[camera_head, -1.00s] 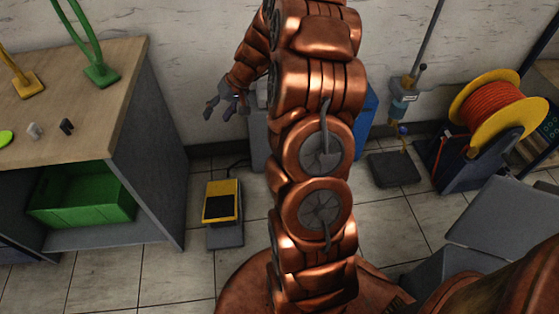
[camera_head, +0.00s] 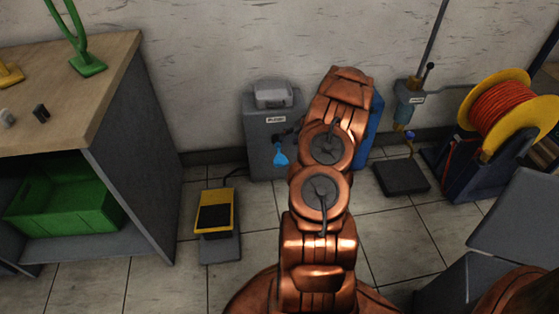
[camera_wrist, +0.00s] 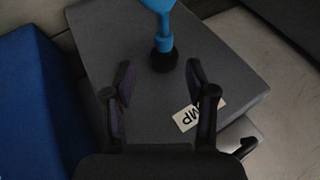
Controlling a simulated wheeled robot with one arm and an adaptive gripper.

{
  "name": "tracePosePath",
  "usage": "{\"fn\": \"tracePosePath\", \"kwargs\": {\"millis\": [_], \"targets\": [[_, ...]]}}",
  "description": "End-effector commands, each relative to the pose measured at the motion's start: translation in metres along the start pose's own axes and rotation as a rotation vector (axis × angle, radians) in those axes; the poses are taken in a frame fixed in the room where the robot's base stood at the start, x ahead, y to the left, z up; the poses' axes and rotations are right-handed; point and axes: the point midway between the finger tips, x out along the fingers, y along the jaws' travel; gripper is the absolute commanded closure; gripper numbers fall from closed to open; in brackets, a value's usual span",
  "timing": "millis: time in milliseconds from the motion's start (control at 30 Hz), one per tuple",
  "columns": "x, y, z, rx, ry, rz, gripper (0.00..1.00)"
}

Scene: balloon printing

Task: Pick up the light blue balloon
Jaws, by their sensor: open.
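The light blue balloon (camera_head: 281,155) is small and limp, and hangs at the front of a grey pump box (camera_head: 258,155). In the wrist view the balloon (camera_wrist: 161,10) is at the top edge, partly cut off, with its neck on a black nozzle (camera_wrist: 164,58). My gripper (camera_wrist: 160,75) is open and empty, with one finger on each side of the nozzle's line. The fingertips are just below the nozzle in that picture and appear apart from the balloon. In the head view my arm hides the gripper.
A yellow foot pedal (camera_head: 214,211) lies on the floor left of my arm. A wooden-topped workbench (camera_head: 110,70) with a green crate (camera_head: 65,208) stands at left. A blue object (camera_wrist: 35,110) is beside the pump. A cable spool (camera_head: 497,115) and a dark floor plate (camera_head: 402,177) are at right.

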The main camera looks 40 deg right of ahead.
Motion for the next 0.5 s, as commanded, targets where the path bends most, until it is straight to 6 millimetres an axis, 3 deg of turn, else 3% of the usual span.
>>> {"fn": "tracePosePath", "kwargs": {"millis": [500], "targets": [[0.057,-0.004,0.003,-0.002,-0.004,-0.001,0.44]]}}
